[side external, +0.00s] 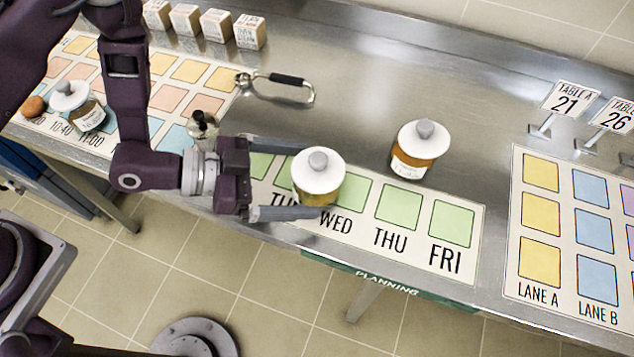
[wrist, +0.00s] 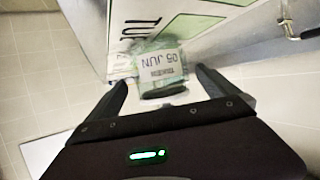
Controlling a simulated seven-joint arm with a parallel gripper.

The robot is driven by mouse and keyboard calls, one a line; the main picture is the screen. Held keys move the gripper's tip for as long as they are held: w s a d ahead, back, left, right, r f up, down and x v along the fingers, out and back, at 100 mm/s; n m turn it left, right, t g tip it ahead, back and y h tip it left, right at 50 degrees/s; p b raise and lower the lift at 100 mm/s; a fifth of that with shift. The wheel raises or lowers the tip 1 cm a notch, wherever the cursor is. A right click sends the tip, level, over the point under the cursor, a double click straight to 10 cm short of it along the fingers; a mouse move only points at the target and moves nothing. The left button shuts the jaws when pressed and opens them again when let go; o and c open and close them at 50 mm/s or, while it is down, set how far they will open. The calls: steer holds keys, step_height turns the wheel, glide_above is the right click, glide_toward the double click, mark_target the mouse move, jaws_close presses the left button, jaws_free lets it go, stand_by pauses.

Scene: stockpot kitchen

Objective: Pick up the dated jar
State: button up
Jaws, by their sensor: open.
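A glass jar with a white knobbed lid (side external: 319,172) stands on the planning strip (side external: 462,262), around the TUE and WED squares. My gripper (side external: 312,180) is open, with one finger on each side of this jar. In the wrist view the fingers (wrist: 161,80) also flank it, and a gap shows on both sides. A second white-lidded jar (side external: 411,165), with amber contents and a label too small to read, stands to the right, behind the THU square.
A third lidded jar (side external: 88,115) sits on the time grid at left, beside a brown round item (side external: 34,107). Table-number signs (side external: 570,99) and a lane mat (side external: 512,235) are at right.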

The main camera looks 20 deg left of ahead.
mark_target(317, 157)
steer(key=x, duration=0.4)
steer(key=shift+s, duration=0.1)
jaws_close()
step_height(317, 157, up, 10)
steer(key=shift+a, duration=0.1)
stand_by(0.5)
